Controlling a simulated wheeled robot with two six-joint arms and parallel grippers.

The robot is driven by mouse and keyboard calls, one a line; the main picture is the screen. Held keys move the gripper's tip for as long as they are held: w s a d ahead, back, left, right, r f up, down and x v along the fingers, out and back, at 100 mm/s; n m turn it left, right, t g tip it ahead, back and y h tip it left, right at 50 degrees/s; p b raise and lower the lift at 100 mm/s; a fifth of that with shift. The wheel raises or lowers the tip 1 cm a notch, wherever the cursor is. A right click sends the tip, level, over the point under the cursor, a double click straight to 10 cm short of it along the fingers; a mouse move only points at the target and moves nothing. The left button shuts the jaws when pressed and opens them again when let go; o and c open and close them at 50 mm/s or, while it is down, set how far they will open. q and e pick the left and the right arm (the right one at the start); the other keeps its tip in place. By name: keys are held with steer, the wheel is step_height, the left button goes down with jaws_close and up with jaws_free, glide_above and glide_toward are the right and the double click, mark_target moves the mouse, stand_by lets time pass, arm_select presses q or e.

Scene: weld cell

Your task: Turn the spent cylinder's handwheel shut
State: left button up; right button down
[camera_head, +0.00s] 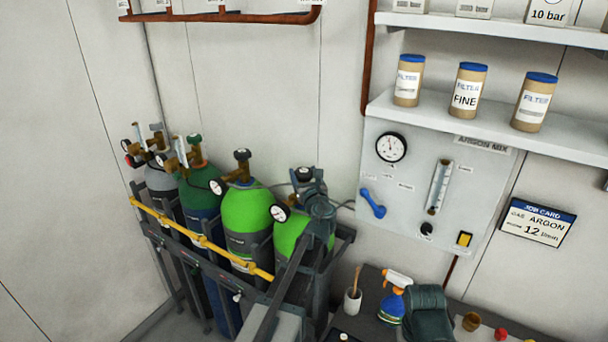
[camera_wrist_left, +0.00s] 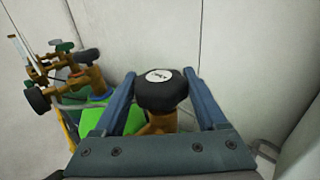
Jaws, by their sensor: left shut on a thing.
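The rightmost green cylinder (camera_head: 288,236) stands in the rack, with a gauge (camera_head: 280,213) on its regulator. Its dark handwheel (camera_head: 304,172) is on top, partly covered by my left gripper (camera_head: 308,180). In the left wrist view the black handwheel (camera_wrist_left: 161,92) with a white disc on its top sits between the two fingers of my left gripper (camera_wrist_left: 161,78), which is shut on it. The brass valve (camera_wrist_left: 160,122) shows below the wheel. I cannot read a label that marks this cylinder as spent.
Several other cylinders stand to the left, including another green one (camera_head: 246,212) with a black handwheel. A yellow bar (camera_head: 197,238) runs along the rack front. To the right are a gas panel (camera_head: 412,188), a bench with a spray bottle (camera_head: 392,302), and a shelf of filters.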

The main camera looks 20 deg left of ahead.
arm_select(q)
steer(key=o, duration=1.3)
steer(key=shift+d, duration=0.1)
steer(key=v, duration=1.3)
steer(key=shift+s+d, duration=0.25)
steer(key=shift+s, duration=0.05)
steer(key=shift+f, duration=0.1)
